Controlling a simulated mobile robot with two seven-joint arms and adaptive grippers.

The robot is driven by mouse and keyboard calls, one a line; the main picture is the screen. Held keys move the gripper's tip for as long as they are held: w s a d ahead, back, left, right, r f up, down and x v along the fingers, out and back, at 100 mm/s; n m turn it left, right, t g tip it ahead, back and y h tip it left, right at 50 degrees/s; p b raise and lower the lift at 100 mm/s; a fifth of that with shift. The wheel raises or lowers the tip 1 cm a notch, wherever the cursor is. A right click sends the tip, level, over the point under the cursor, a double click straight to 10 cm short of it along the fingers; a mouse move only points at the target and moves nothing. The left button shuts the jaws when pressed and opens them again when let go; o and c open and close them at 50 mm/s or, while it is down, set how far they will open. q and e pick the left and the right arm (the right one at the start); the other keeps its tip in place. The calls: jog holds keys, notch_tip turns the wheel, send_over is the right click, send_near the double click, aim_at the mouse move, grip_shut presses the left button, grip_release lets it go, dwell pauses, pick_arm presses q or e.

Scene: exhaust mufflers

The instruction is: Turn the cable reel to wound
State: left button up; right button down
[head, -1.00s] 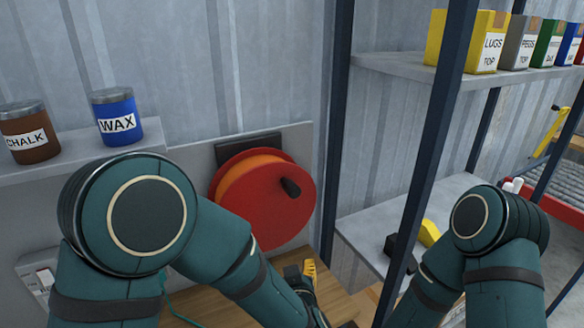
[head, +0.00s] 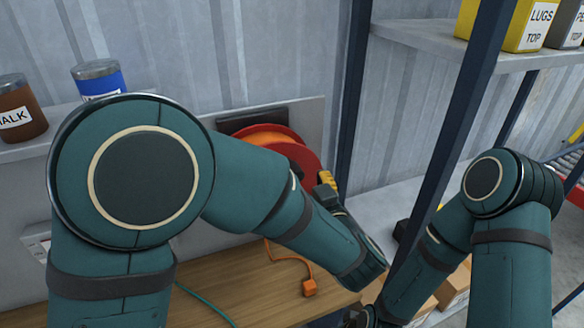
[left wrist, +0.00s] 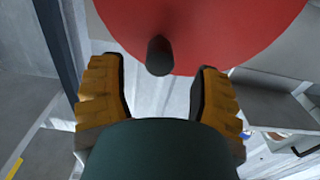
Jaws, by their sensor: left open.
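The cable reel (head: 303,153) is a red disc with an orange drum, mounted on a grey wall panel. My left forearm covers much of it in the head view. In the left wrist view the red reel face (left wrist: 220,30) fills the top, and its dark crank knob (left wrist: 160,55) points toward the camera. My left gripper (left wrist: 157,85) is open, its yellow-padded fingers to either side of and just short of the knob, apart from it. In the head view the left gripper (head: 327,185) shows only partly beside the reel. My right arm is at the right; its gripper is not visible.
An orange cable with a plug (head: 309,287) lies on the wooden bench (head: 225,280) below the reel. Dark shelf posts (head: 450,130) stand close at the right. A yellow LUGS box (head: 520,25) is on the upper shelf. Jars, one blue (head: 98,80), stand on the left ledge.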

pick_arm(q)
jog(key=x, duration=0.6)
jog(key=shift+w+a, duration=0.1)
jog(key=shift+w, duration=0.05)
grip_shut()
